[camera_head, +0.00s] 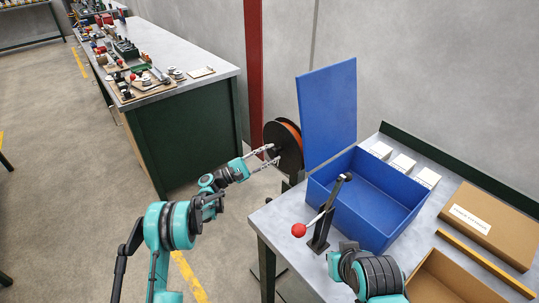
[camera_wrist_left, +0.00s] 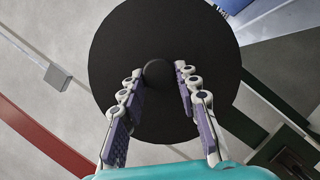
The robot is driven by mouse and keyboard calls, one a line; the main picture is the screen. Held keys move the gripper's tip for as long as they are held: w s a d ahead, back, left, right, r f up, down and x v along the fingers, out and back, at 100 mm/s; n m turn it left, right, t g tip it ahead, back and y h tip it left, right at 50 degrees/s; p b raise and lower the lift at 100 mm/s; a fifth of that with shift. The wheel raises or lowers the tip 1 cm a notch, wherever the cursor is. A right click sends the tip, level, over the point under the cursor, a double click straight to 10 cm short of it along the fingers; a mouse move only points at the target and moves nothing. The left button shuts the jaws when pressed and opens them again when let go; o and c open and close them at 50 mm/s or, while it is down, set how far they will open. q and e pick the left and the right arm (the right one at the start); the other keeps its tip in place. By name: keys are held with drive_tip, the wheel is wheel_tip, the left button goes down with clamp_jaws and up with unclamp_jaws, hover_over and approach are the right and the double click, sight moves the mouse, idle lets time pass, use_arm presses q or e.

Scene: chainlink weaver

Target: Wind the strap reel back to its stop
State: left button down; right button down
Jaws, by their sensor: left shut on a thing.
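The strap reel (camera_head: 290,155) has a dark round flange and an orange band wound behind it. It stands upright on a post beside the bench, left of the blue box. My left gripper (camera_head: 272,155) reaches it from the left. In the left wrist view the flange (camera_wrist_left: 205,40) faces me with a round dark knob (camera_wrist_left: 157,73) at its centre. My left gripper (camera_wrist_left: 157,72) is shut on this knob, one finger on each side. My right arm shows at the bottom of the head view, but its fingers are not in view.
A blue box (camera_head: 345,225) with a raised lid stands on the grey bench close to the reel. A lever with a red ball (camera_head: 299,230) stands in front of it. A cardboard package (camera_head: 485,225) lies at right. A green-sided workbench (camera_head: 190,130) stands behind left.

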use_arm(q)
drive_tip(key=shift+n+t, duration=0.4)
drive_tip(key=shift+n, duration=0.5)
drive_tip(key=shift+f+n, duration=0.1)
drive_tip(key=shift+n, duration=0.2)
drive_tip(key=c, duration=1.1)
unclamp_jaws()
drive_tip(key=v, duration=1.2)
drive_tip(key=shift+s+f, duration=0.1)
drive_tip(key=shift+s, duration=0.05)
